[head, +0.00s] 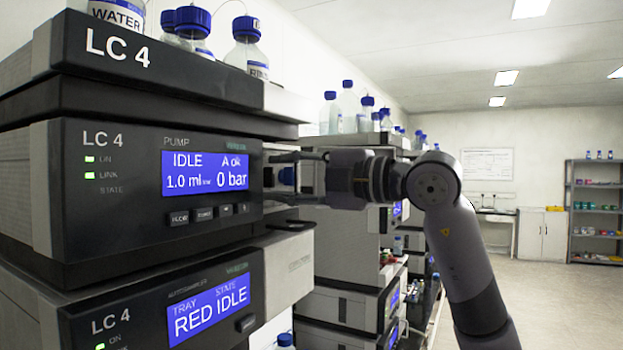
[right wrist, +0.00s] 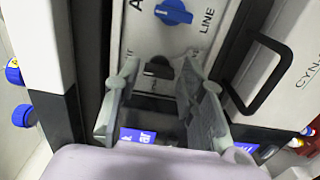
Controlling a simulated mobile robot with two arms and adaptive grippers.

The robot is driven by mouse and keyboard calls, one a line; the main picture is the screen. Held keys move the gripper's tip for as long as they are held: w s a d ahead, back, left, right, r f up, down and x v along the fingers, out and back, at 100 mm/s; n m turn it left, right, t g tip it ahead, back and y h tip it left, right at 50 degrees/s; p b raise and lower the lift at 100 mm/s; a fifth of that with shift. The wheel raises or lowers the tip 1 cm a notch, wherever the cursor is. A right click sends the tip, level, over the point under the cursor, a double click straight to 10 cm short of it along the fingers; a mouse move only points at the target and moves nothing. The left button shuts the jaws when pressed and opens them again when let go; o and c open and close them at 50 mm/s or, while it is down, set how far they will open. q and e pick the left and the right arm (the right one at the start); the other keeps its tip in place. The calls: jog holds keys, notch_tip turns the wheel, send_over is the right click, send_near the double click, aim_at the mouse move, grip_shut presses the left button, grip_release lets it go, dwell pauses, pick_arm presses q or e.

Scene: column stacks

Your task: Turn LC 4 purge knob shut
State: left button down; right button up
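The LC 4 pump module (head: 120,185) stands at the left in the head view; its display reads IDLE and 0 bar. My right gripper (head: 282,177) is at its right-hand end, fingers apart, one above the other. In the right wrist view my right gripper (right wrist: 160,68) is open over a panel. A blue knob (right wrist: 173,12) lies beyond the fingertips, beside the word LINE. A small black part (right wrist: 158,68) shows between the fingers. The purge label is not readable. My left gripper is not in view.
An autosampler module (head: 165,310) sits below the pump, and bottles (head: 247,48) stand on top. A black handle (right wrist: 262,75) is beside the right gripper in the wrist view. More stacks (head: 345,270) stand behind; open floor (head: 545,310) lies to the right.

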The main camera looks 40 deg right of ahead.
jog(key=v, duration=1.1)
jog(key=shift+s, duration=0.2)
